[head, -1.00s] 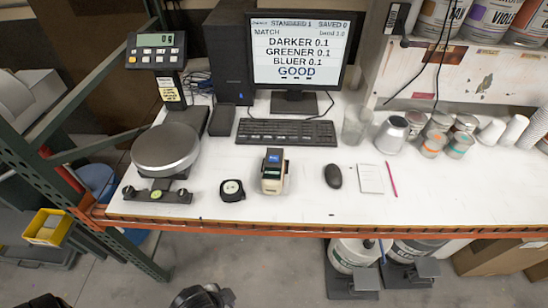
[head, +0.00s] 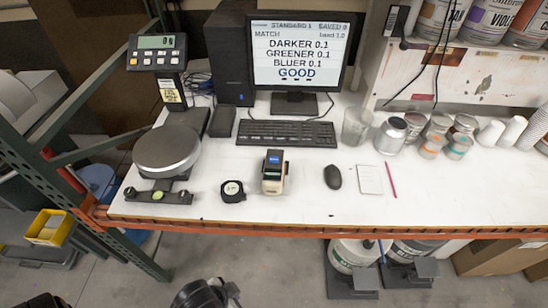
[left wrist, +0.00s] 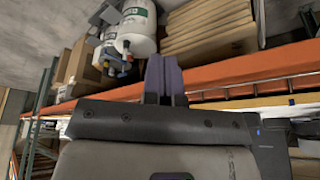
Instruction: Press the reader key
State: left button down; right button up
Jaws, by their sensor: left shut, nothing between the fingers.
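The reader (head: 274,172) is a small cream and dark handheld device with a lit blue screen. It stands on the white bench near the front edge, between a round black-and-white puck (head: 232,191) and the mouse. Its key is too small to make out. My left gripper (left wrist: 165,62) shows in the left wrist view with its dark fingers together and nothing between them. It is in front of the orange bench beam, apart from the reader. Dark parts of my arm show at the bottom of the head view. My right gripper is not in view.
The monitor (head: 300,50) reads STANDARD 1, SAVED 0, DARKER, GREENER and BLUER 0.1, and GOOD. A scale (head: 167,150) stands left, a keyboard (head: 286,133) behind the reader, a mouse (head: 333,177) to its right. The orange beam (head: 330,230) runs along the front edge.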

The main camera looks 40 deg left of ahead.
pick_arm(q)
jog(key=w+a+r+m+t+y+p, duration=0.1)
jog(key=w+a+r+m+t+p, duration=0.2)
jog(key=w+r+p, duration=0.8)
jog(key=w+a+r+t+y+p, duration=0.15)
jog(key=w+a+r+p, duration=0.35)
jog(key=w+r, duration=1.15)
jog(key=w+a+r+g+h+p, duration=0.1)
jog(key=w+a+r+h+p, duration=0.1)
jog(key=w+a+r+p, duration=0.4)
notch_tip(320, 180, down, 7)
jog(key=w+a+n+h+b, duration=0.1)
jog(key=n+h, duration=0.5)
jog(key=shift+w+a+f, duration=0.15)
jog(key=shift+g, duration=0.25)
